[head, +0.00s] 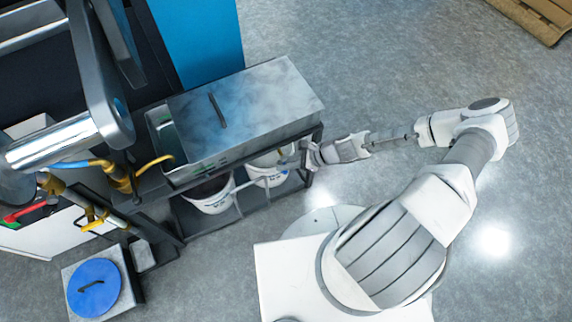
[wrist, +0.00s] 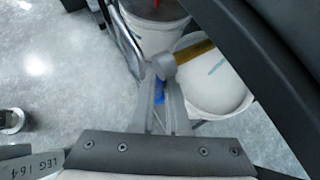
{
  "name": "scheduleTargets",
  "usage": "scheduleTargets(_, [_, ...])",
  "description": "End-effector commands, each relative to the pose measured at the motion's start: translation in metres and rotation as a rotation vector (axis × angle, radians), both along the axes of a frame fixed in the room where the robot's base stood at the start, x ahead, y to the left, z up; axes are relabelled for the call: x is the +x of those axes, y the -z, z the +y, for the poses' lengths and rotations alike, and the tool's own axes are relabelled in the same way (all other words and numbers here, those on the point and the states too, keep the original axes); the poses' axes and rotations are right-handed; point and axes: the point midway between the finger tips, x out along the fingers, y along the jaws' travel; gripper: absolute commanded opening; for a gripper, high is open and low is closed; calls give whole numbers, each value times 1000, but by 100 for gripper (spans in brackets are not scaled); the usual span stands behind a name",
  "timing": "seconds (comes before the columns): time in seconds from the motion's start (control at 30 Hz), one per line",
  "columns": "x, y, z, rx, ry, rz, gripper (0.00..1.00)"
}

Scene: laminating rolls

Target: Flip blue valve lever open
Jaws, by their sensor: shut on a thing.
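In the wrist view the blue valve lever (wrist: 159,91) shows as a small blue strip between the two fingers of my gripper (wrist: 163,90). The fingers are shut on it. A grey round valve part (wrist: 163,66) sits just beyond the fingertips, with a brass-coloured pipe (wrist: 195,50) running from it to the upper right. Most of the lever is hidden by the fingers. In the head view my gripper (head: 297,156) reaches in under the right front edge of the metal tank (head: 255,105); the lever cannot be made out there.
Two white buckets, one at left (head: 212,198) and one at right (head: 268,172), stand on the shelf below the tank. A dark frame beam (wrist: 265,70) crosses close on the right in the wrist view. A blue-lidded container (head: 95,285) stands lower left. Open floor lies right.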

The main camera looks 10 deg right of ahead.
Motion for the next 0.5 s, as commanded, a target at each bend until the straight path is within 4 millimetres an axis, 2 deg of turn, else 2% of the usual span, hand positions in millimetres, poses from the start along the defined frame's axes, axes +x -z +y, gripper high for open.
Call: scheduleTargets(0.5, [-1,0,2,49,0,17,0])
